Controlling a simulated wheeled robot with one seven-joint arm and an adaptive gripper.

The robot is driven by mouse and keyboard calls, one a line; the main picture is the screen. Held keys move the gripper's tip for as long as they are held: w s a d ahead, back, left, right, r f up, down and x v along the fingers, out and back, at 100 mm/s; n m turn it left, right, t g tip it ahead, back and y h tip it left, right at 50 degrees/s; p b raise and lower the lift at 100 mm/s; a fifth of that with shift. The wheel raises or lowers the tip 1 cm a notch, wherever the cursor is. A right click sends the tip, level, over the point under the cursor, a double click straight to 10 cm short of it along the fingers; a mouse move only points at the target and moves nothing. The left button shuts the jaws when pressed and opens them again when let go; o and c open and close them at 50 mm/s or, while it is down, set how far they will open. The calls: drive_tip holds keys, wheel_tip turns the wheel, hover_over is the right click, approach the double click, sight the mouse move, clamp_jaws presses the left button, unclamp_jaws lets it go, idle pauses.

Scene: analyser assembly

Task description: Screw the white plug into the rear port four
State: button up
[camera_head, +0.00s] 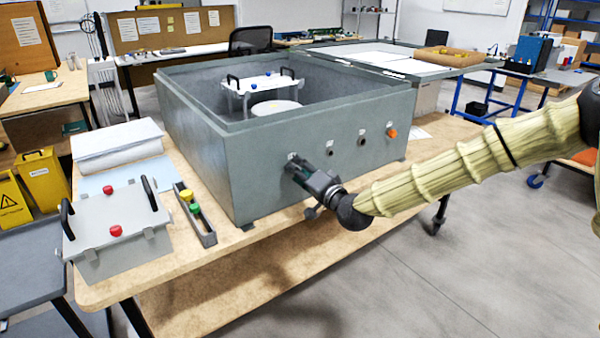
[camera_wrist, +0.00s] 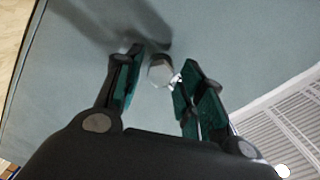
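A grey open-topped analyser housing (camera_head: 270,165) stands on the wooden table. A row of ports runs along its facing wall, with an orange plug or fitting (camera_head: 391,133) at the right end. My gripper (camera_head: 297,168) is at the left end of this row, close to the wall, and hides most of the port there. In the wrist view, my gripper (camera_wrist: 163,72) has its fingers apart on either side of a small whitish plug (camera_wrist: 160,72) at the grey wall. Narrow gaps show beside the plug. How deep it sits in the port cannot be told.
A narrow dark tray (camera_head: 208,238) with yellow and green plugs lies left of the housing. A grey lidded case (camera_head: 115,235) with black handles and red knobs is at the table's left. Inside the housing is a white handled plate (camera_head: 262,84).

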drive_tip(key=n+b, duration=1.1)
drive_tip(key=n, duration=1.3)
